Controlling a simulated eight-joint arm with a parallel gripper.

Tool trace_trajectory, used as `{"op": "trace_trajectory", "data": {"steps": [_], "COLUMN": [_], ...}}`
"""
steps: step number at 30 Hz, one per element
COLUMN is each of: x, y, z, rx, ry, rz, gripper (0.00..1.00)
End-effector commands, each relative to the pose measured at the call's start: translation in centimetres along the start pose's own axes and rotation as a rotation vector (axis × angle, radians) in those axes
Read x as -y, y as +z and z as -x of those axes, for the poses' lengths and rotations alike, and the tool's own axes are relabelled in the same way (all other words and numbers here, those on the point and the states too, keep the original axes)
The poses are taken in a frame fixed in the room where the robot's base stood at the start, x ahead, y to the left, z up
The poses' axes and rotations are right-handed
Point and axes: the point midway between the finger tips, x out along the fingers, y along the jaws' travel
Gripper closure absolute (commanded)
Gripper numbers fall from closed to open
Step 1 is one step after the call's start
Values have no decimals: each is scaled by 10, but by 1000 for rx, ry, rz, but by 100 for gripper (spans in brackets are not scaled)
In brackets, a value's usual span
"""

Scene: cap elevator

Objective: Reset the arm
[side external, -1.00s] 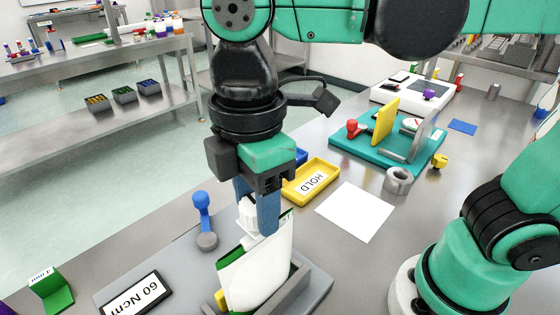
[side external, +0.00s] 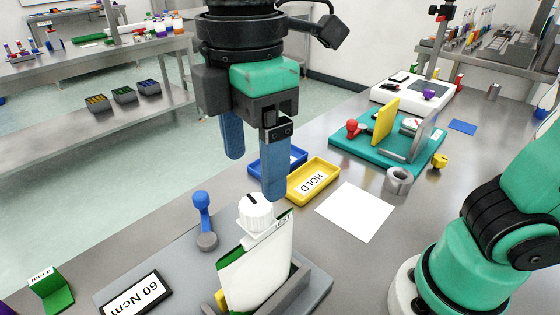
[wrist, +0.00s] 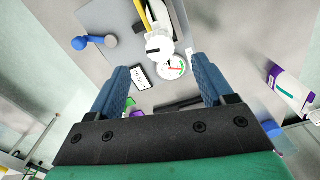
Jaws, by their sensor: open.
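My gripper (side external: 254,170) has blue fingers that stand apart with nothing between them. It hangs above a white pouch (side external: 255,272) with a green edge and a white ribbed cap (side external: 256,213) on top. The pouch stands upright in a grey holder (side external: 312,290). In the wrist view my gripper (wrist: 161,85) is open, and the white cap (wrist: 159,42) lies beyond the fingertips, apart from them. The cap sits at the top of the pouch; whether it is seated fully I cannot tell.
A blue-knobbed lever (side external: 203,205) and a "60 Ncm" sign (side external: 135,293) are beside the holder. A yellow HOLD tray (side external: 313,180), a blue tray (side external: 268,168), a white sheet (side external: 355,212) and a teal fixture (side external: 365,155) lie behind. A round dial (wrist: 174,66) shows in the wrist view. The air around my gripper is clear.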

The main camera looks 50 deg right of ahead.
Motion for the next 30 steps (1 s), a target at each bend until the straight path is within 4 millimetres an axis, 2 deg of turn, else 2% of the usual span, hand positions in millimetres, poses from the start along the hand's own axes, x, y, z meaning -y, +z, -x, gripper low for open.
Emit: {"op": "trace_trajectory", "data": {"steps": [8, 11, 14, 18, 22, 26, 30], "x": [-1, -14, -40, -71, -85, -89, -89], "y": [0, 7, 26, 73, 116, 140, 145], "z": [0, -6, -20, -59, -92, -108, -112], "rx": [-2, -33, -109, -266, -409, -499, -525], "ry": [2, 28, 95, 228, 341, 407, 424], "rz": [-6, -89, -294, -732, -1083, -1273, -1320], "gripper": [26, 26, 26, 26, 26, 26, 26]}}
